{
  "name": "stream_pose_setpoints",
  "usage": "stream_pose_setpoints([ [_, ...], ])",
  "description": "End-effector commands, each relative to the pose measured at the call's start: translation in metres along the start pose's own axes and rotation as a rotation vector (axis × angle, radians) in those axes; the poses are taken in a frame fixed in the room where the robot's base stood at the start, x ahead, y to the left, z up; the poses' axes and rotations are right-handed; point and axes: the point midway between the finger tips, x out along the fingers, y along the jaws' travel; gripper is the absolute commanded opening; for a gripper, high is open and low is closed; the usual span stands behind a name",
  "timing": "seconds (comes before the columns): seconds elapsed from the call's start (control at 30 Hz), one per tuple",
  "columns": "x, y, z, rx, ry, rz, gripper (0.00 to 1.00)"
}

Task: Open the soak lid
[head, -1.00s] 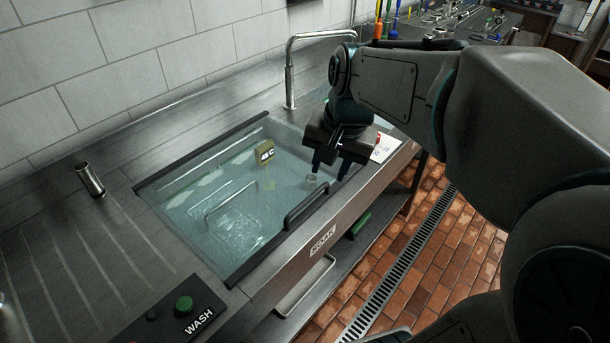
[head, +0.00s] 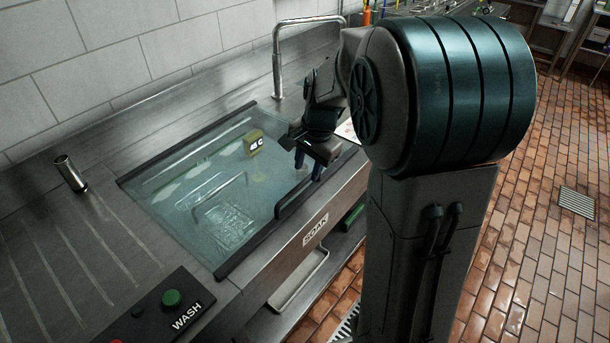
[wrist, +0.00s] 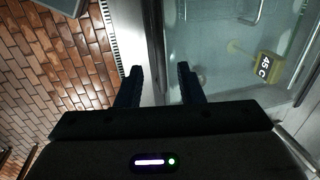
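The soak lid (head: 215,190) is a clear glass panel with dark edge strips, lying flat and shut over the water-filled basin. Its dark bar handle (head: 295,200) runs along the front edge above the SOAK label (head: 315,229). My gripper (head: 308,167) points down at the handle's far end, with its fingers apart. In the wrist view, a dark bar (wrist: 154,35), apparently the handle, runs between my two spread fingertips (wrist: 158,72). The bar looks farther from the camera than the fingers. I cannot tell whether they touch it.
A yellow 45 C tag (head: 254,143) shows in the basin area. A tall curved faucet (head: 277,75) stands behind. A metal cup (head: 70,174) and the WASH panel (head: 165,310) with a green button are on the left counter. Tiled floor (head: 530,220) lies open at right.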

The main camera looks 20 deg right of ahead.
Motion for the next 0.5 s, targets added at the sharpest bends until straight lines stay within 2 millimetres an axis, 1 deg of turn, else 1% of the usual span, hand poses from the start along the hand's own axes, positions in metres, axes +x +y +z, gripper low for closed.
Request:
stream_pose_setpoints([
  [0.03, 0.010, 0.001, 0.000, 0.000, -0.002, 0.003, 0.34],
  [0.1, 0.020, 0.001, 0.000, 0.000, -0.001, 0.003, 0.34],
  [0.2, 0.031, 0.000, 0.000, 0.000, 0.000, 0.001, 0.34],
  [0.33, 0.037, 0.000, 0.000, 0.000, 0.001, 0.000, 0.34],
  [0.5, 0.039, 0.000, -0.001, 0.000, 0.002, -0.001, 0.34],
])
